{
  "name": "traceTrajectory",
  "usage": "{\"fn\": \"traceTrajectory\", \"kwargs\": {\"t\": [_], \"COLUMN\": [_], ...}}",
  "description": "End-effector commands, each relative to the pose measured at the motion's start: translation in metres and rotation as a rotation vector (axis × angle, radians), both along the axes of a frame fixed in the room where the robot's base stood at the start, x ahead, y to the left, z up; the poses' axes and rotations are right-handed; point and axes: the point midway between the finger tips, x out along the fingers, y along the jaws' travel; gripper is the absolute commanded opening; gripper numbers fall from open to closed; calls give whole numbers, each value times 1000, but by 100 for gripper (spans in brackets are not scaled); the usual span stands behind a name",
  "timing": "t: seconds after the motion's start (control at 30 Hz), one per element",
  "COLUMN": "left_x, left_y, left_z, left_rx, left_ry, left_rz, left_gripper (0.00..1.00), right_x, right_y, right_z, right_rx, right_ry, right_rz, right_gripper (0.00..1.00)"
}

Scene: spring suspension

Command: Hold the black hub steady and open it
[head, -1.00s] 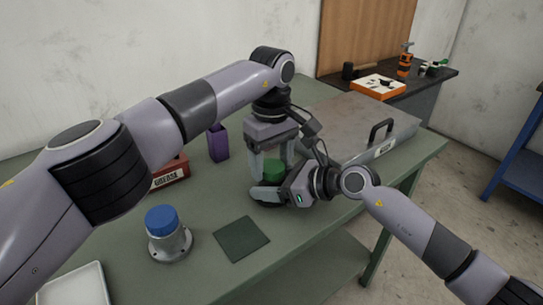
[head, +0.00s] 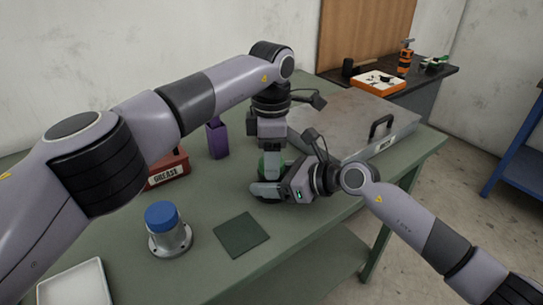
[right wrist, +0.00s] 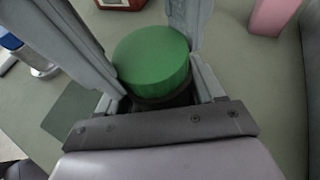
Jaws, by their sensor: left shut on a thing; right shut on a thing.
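The black hub (right wrist: 165,103) stands on the green bench, mostly hidden by my grippers, with a round green cap (right wrist: 152,58) on top. The green cap shows only as a sliver in the head view (head: 261,166). My left gripper (head: 272,170) comes straight down from above, its fingers shut on opposite sides of the cap; its long grey fingers also show in the right wrist view. My right gripper (head: 266,190) reaches in low from the right and is shut on the hub's body below the cap. The hub's lower part is largely hidden.
A grey hub with a blue cap (head: 162,217) stands at front left beside a dark green mat (head: 241,235). A red grease box (head: 168,171) and purple holder (head: 217,141) stand behind. A white tray (head: 76,285) lies front left; a large metal case (head: 345,122) lies close behind my grippers.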

Motion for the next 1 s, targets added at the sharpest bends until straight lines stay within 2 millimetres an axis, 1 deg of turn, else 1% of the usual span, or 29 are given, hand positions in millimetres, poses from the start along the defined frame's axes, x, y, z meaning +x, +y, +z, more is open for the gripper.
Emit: {"fn": "traceTrajectory", "kwargs": {"t": [0.03,0.2,0.3,0.43,0.7,0.73,0.8,1.0], "left_x": [-1,-1,-1,-1,-1,-1,-1,-2], "left_y": [1,1,1,0,0,0,0,-1], "left_z": [-1,0,0,0,0,0,0,0], "left_rx": [3,3,3,3,4,4,3,1], "left_ry": [3,4,5,5,6,6,6,7], "left_rz": [79,323,415,468,471,471,471,466], "left_gripper": [18,18,18,18,18,61,80,80], "right_x": [-1,-1,-1,-1,-1,-1,-1,-1], "right_y": [-2,-3,-3,-3,-3,-3,-3,-3], "right_z": [-8,-8,-8,-9,-9,-9,-9,-9], "right_rx": [-12,-12,-13,-13,-14,-14,-14,-14], "right_ry": [13,13,14,14,14,14,14,14], "right_rz": [-1,-1,-2,-3,-3,-3,-2,-2], "right_gripper": [0,0,0,0,0,0,0,0]}}
